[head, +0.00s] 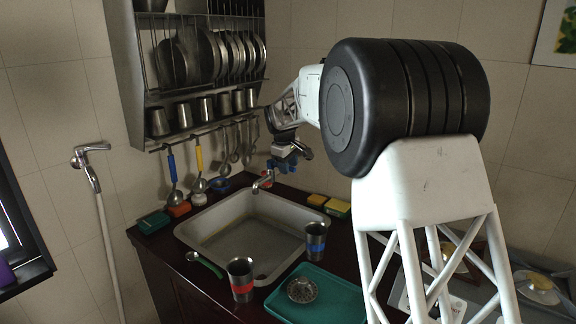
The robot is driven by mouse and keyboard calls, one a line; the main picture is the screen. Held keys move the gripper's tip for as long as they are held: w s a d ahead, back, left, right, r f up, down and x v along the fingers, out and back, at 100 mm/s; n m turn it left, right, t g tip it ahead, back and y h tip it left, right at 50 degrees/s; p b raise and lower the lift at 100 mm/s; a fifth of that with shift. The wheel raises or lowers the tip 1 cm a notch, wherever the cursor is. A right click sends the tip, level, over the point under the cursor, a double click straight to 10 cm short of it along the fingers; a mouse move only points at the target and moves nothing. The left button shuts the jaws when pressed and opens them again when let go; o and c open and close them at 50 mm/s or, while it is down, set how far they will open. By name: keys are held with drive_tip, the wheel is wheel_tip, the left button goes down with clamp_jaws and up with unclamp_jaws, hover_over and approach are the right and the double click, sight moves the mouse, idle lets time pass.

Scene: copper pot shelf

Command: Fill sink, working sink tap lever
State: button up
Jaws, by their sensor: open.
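The sink (197,228) is a pale rectangular basin set in the dark counter. Its basin looks empty, with no water stream visible. The metal tap (263,182) stands at the sink's back edge, its spout pointing over the basin. My gripper (283,164) is open, just above and right of the spout, by the back wall. Blue parts show at its fingers. The tap lever cannot be made out clearly; my gripper hides that area, and I cannot tell if they touch.
A metal rack (140,75) with plates and cups hangs above, with ladles below it. Steel cups (241,280) (316,240) and a teal tray (322,308) stand on the front counter. Sponges (337,208) lie right of the sink. A hand sprayer (90,165) hangs on the left wall.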

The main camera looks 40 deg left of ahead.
drive_tip(key=shift+c, duration=0.3)
clamp_jaws()
drive_tip(key=shift+s, duration=0.15)
drive_tip(key=shift+s+a+m+g+h, duration=0.35)
drive_tip(key=shift+s+a+m, duration=0.85)
drive_tip(key=shift+m, duration=1.5)
drive_tip(key=shift+s+a+m+g+h, duration=0.35)
drive_tip(key=shift+s+a+m, duration=0.8)
drive_tip(key=shift+m, duration=1.55)
drive_tip(key=shift+s+a+m+g+h, duration=0.3)
drive_tip(key=shift+s+a+m, duration=0.9)
drive_tip(key=shift+m, duration=1.5)
drive_tip(key=shift+o, duration=0.3)
unclamp_jaws()
